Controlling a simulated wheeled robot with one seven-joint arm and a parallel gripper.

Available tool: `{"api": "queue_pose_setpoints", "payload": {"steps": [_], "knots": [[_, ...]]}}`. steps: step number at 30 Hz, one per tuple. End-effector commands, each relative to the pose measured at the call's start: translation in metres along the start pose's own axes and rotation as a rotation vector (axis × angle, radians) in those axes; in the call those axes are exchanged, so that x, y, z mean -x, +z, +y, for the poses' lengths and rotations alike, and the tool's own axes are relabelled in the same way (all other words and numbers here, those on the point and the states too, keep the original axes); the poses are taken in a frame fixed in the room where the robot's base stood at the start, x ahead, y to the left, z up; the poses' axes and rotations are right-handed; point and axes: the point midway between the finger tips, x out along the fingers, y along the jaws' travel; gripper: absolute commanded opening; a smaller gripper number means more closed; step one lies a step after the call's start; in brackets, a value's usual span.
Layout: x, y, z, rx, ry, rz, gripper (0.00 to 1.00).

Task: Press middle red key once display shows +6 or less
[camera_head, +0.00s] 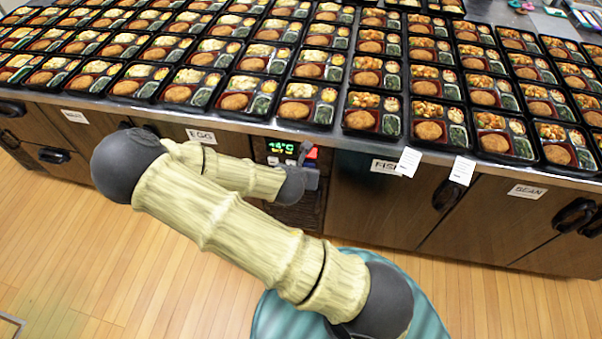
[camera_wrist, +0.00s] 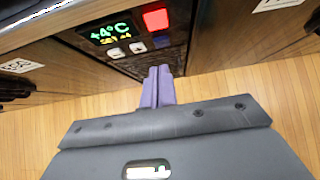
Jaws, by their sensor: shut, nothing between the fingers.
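A dark control panel is set in the counter front. Its display (camera_wrist: 110,31) reads +4°C in green, with a smaller yellow line below that I cannot read surely. The display also shows in the head view (camera_head: 281,147). One lit red key (camera_wrist: 156,18) is right of the display; it shows partly in the head view (camera_head: 312,153) beside my arm's end. My gripper (camera_wrist: 158,72) is shut and empty, its purple-grey fingers pointing at the panel, below the red key in the wrist view. I cannot tell whether the fingertips touch the panel.
Two white keys (camera_wrist: 126,50) and a dark blue key (camera_wrist: 161,40) lie below the display and red key. Rows of filled bento trays (camera_head: 300,105) cover the counter. Cabinet doors with black handles (camera_head: 447,194) and labels flank the panel. The wooden floor (camera_head: 70,235) is clear.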

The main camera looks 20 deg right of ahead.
Motion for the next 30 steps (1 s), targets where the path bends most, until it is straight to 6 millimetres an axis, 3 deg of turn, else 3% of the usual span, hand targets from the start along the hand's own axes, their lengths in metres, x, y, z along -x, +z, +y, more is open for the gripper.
{"api": "queue_pose_setpoints", "payload": {"steps": [5,18,24,30], "knots": [[-0.015,-0.003,-0.001,-0.002,0.0,-0.001,0.0],[-0.09,0.004,-0.001,-0.002,-0.001,-0.001,0.0],[-0.108,0.024,-0.001,-0.002,0.0,-0.001,0.0],[-0.113,0.029,-0.001,0.0,0.0,0.0,0.0]]}}
